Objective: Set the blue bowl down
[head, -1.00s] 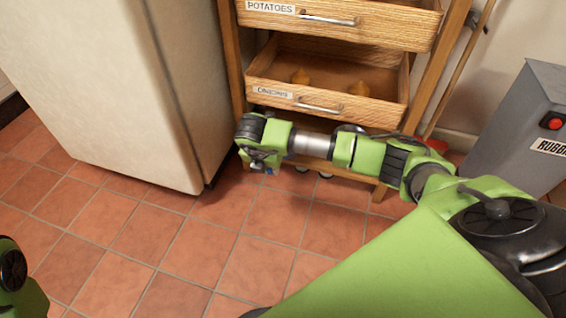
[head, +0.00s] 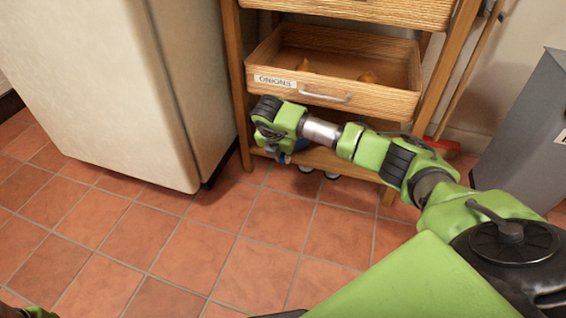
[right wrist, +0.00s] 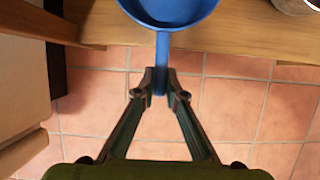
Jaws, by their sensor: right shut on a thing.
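The blue bowl (right wrist: 170,12), which has a straight handle like a small pan, shows at the top of the right wrist view. My right gripper (right wrist: 160,78) is shut on the end of its handle. The bowl is at the edge of the low wooden shelf (right wrist: 235,38); I cannot tell whether it touches the shelf. My left gripper is out of view; only a bit of green shows at the bottom left corner.
An open onion drawer (head: 385,98) juts out above my right wrist. A white fridge-like cabinet (head: 100,90) stands at left and a grey bin (head: 525,130) at right. A shiny metal thing (right wrist: 298,5) sits on the shelf right of the bowl. The tiled floor in front is clear.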

